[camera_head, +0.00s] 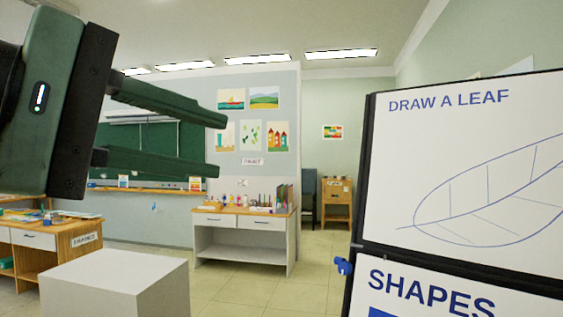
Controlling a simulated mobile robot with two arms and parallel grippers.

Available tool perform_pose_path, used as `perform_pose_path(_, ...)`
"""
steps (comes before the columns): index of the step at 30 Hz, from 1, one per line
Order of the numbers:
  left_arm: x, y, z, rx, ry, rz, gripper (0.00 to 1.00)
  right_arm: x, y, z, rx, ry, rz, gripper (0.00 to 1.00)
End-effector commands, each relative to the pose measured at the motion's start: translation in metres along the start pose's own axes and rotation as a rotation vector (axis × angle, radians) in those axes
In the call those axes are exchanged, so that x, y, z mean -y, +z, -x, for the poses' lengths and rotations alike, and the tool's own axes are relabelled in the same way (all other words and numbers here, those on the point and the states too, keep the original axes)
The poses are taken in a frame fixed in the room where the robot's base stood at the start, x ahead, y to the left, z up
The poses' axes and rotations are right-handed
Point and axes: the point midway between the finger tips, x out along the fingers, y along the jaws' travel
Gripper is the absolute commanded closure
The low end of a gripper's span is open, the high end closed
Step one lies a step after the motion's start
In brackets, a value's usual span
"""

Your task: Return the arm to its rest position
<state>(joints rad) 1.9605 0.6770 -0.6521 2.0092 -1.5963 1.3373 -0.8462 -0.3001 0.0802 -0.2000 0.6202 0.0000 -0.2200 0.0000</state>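My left gripper (222,146) comes in from the upper left in the head view. Its two dark green fingers point right and stand apart, with nothing between them. It is raised in the air, in front of the chalkboard and the far wall with pictures. My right gripper is not in the head view.
A flip-chart board (455,180) reading "DRAW A LEAF" and "SHAPES" stands close at the right. A white block (115,285) is at the lower left. A wooden desk (60,232) is behind it. A supply cabinet (245,222) stands farther back. Tiled floor (300,285) between is clear.

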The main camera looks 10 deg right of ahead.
Motion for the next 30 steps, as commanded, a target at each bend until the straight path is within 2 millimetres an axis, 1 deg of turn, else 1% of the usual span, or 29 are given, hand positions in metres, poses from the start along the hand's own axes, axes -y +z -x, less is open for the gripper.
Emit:
perform_pose_path(3,0.0,0.0,0.005,0.0,0.0,0.0,0.69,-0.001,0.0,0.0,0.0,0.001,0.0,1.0)
perform_pose_path(8,0.0,0.0,0.007,0.0,0.0,0.0,0.69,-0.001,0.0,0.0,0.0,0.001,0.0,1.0)
perform_pose_path(18,0.0,0.0,0.007,0.001,0.0,0.001,0.69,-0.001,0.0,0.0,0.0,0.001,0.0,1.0)
perform_pose_path(21,0.002,-0.002,0.001,0.028,-0.01,0.04,0.69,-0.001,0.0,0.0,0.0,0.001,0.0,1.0)
perform_pose_path(23,0.006,-0.005,-0.009,0.078,-0.026,0.114,0.69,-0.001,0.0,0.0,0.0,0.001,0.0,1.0)
perform_pose_path(26,0.015,-0.017,-0.037,0.218,-0.066,0.342,0.69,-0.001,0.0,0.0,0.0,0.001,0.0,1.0)
perform_pose_path(29,0.026,-0.04,-0.072,0.398,-0.099,0.683,0.69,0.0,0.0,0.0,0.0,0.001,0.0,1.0)
perform_pose_path(30,0.031,-0.054,-0.085,0.467,-0.106,0.835,0.69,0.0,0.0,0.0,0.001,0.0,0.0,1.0)
